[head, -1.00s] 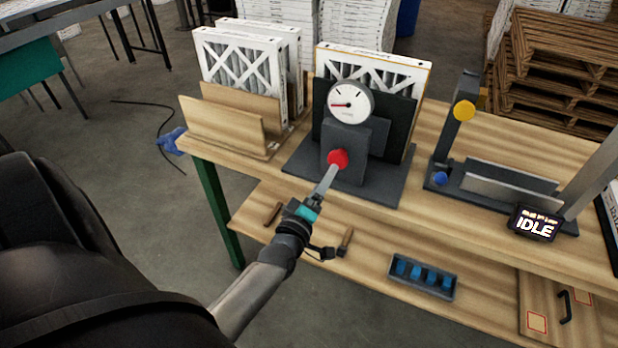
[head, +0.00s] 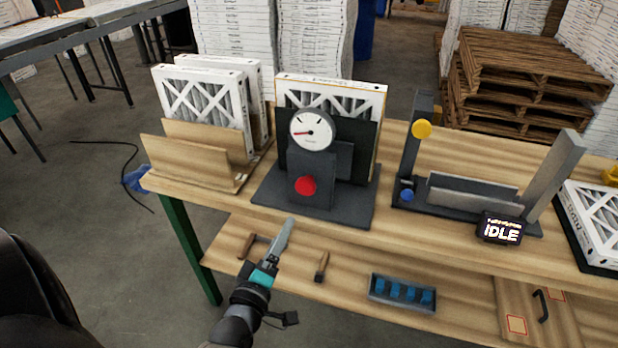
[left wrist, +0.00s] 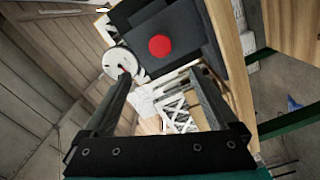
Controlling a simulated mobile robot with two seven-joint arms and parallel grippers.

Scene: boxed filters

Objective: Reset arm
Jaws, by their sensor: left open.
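My left gripper (head: 287,232) is open and empty, in front of the bench edge and below the gauge station. In the left wrist view its two fingers (left wrist: 160,100) are spread with nothing between them. The red button (head: 306,186) is on the front of the dark gauge station (head: 318,205), apart from the fingertips. The button also shows beyond the fingers in the left wrist view (left wrist: 160,46). The round white gauge (head: 311,131) sits above it, its red needle pointing left. A white-framed filter (head: 330,83) stands in the station. My right gripper is not in view.
Filters (head: 203,105) stand in a wooden rack (head: 190,160) at left. A dark fixture with a yellow knob (head: 422,129) and a screen reading IDLE (head: 500,231) is at right. The lower shelf holds a blue-filled tray (head: 402,293) and wooden-handled tools (head: 321,266).

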